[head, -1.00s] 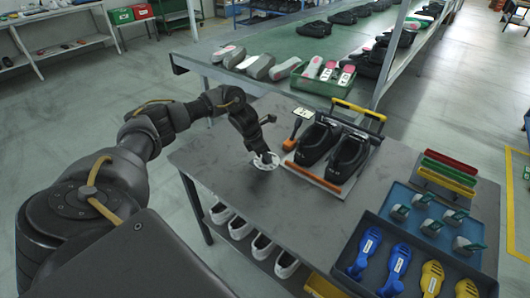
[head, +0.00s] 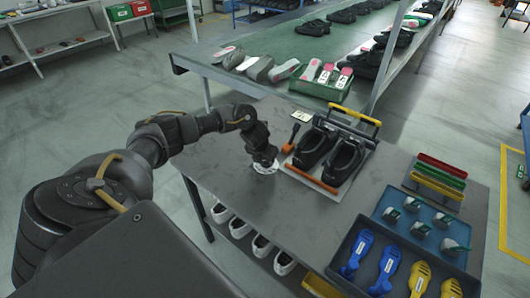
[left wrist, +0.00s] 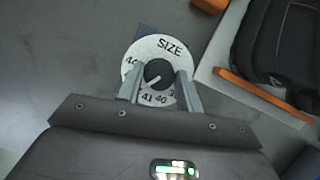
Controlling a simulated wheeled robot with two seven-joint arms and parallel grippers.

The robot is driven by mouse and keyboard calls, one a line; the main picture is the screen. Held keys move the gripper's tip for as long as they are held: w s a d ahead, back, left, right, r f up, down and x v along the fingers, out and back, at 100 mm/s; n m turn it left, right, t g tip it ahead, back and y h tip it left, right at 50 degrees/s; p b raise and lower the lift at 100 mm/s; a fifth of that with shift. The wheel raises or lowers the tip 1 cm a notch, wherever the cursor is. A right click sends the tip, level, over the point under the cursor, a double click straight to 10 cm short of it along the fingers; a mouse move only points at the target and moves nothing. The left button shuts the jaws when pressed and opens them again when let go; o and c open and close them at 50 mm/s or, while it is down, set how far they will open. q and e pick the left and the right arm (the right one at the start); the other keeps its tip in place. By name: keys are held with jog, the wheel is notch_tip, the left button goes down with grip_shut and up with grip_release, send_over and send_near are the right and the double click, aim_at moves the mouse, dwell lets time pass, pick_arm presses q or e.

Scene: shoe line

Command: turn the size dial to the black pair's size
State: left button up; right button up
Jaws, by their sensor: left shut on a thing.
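The size dial (head: 265,168) is a white disc on the grey table, left of the black shoes. In the left wrist view the dial (left wrist: 148,47) reads SIZE, with 41 and 40 legible and other numbers partly hidden by the fingers. Its black knob (left wrist: 157,71) has a pale mark pointing to the lower left, near the 41 side. My left gripper (head: 264,161) is over the dial, its fingers (left wrist: 161,84) on both sides of the knob and shut on it. The black pair (head: 343,160) sits on a board; a small white card (head: 301,116) behind it is unreadable. My right gripper is out of view.
An orange bar (head: 310,179) edges the shoe board. Blue trays (head: 387,211) with shoe forms and colored bars (head: 437,180) are at the right.

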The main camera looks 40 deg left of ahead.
pick_arm(q)
jog(key=shift+n, duration=0.3)
jog(key=o, duration=0.8)
jog(key=shift+o, duration=0.9)
jog(key=v, duration=1)
jog(key=shift+s+d+r+p, duration=0.2)
jog(key=shift+r+p, duration=0.1)
jog(key=shift+p, duration=0.1)
jog(key=shift+a, duration=0.1)
